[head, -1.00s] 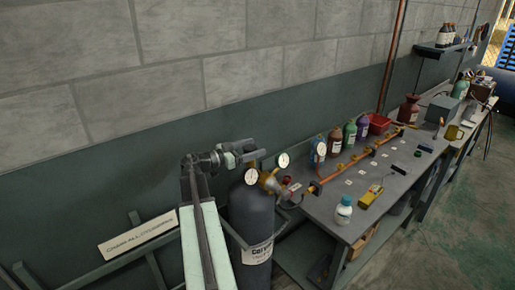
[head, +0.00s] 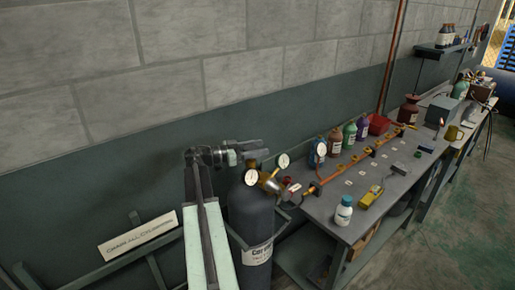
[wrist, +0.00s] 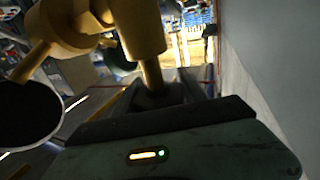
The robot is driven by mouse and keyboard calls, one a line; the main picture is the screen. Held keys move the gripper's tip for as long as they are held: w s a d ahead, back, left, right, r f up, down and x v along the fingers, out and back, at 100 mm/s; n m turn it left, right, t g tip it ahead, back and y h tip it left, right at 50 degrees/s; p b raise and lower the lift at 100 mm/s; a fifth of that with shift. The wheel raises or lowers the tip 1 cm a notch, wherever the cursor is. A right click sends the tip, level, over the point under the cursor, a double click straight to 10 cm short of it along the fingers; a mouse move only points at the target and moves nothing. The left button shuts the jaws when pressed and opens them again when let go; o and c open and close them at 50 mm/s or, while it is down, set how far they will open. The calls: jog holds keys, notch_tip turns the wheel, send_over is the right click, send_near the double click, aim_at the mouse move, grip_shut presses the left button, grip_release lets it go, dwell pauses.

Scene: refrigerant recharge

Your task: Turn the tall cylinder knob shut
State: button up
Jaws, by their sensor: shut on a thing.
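The tall dark cylinder (head: 252,218) stands upright left of the bench, with a pale label and a brass valve and regulator (head: 268,182) at its top. My gripper (head: 257,149) is level just above the cylinder's top, close to the wall. In the wrist view the brass valve body (wrist: 145,35) runs down to a dark knob (wrist: 152,92), which sits at my jaws. My gripper is shut on this knob, which is mostly hidden by the jaws. The knob cannot be made out in the head view.
Two round gauges (head: 283,160) stand close beside my gripper. The grey bench (head: 345,205) to the right carries a copper manifold, bottles and a yellow meter (head: 370,197). The block wall is close behind. A sign (head: 138,235) hangs on the rail at left.

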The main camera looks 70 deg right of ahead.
jog(key=shift+s+a+m+g+y, duration=0.15)
jog(key=shift+m+g+y, duration=0.35)
jog(key=shift+y, duration=0.25)
jog(key=shift+a+m+g+y, duration=0.15)
jog(key=shift+m+g+y, duration=0.25)
jog(key=shift+m+y, duration=0.3)
jog(key=o, duration=1.4)
jog(key=s+a+r+p, duration=0.1)
jog(key=a, duration=0.4)
jog(key=s+a+r+p, duration=0.2)
jog(key=a, duration=0.3)
jog(key=s+a+r+p, duration=0.2)
jog(key=a, duration=0.3)
jog(key=shift+a, duration=0.1)
